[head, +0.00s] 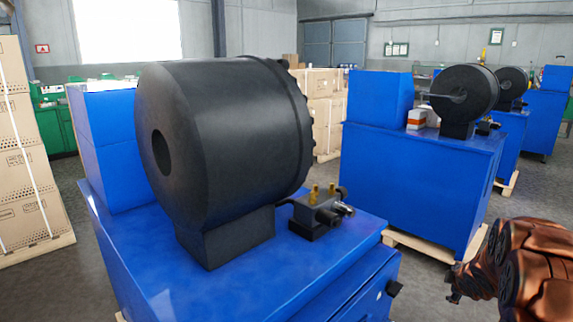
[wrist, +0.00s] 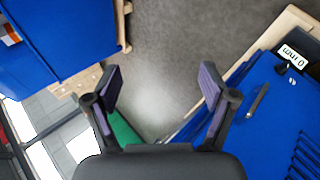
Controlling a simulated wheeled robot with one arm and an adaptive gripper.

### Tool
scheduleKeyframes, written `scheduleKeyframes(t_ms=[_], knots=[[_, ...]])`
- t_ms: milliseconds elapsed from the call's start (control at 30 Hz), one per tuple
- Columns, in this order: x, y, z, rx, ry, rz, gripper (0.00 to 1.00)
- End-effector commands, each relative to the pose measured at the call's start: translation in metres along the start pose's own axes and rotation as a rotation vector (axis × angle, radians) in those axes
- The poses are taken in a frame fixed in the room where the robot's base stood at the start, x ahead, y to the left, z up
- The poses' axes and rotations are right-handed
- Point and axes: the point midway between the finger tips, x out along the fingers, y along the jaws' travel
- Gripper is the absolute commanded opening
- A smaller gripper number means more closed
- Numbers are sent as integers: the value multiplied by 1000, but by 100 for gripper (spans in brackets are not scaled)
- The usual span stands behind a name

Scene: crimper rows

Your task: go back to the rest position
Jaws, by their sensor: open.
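My gripper (wrist: 160,100) shows in the wrist view with its two fingers spread wide apart and nothing between them. Grey floor lies beyond the fingers. In the head view a copper-coloured part of my arm (head: 525,262) shows at the lower right edge; the gripper's fingers cannot be made out there. The nearest crimper, a black drum (head: 225,140) on a blue cabinet (head: 160,292), stands left of my arm and apart from it. A small valve block (head: 318,215) with brass fittings sits beside the drum.
More blue crimper machines (head: 410,180) stand in a row behind on pallets. Tall cartons (head: 30,170) stand at the left, and stacked boxes (head: 320,100) at the back. In the wrist view, blue cabinets flank the gripper at upper left (wrist: 70,40) and right (wrist: 265,125), with floor (wrist: 175,60) between.

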Motion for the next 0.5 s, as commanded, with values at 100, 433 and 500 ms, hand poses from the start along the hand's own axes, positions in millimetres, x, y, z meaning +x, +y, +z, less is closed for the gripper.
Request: scheduleKeyframes(t_ms=[100, 433, 500], knots=[[-43, 14, -8, 81, -59, -23, 83], [-152, 9, -26, 331, -208, -116, 83], [-176, 4, -30, 384, -235, -140, 83]])
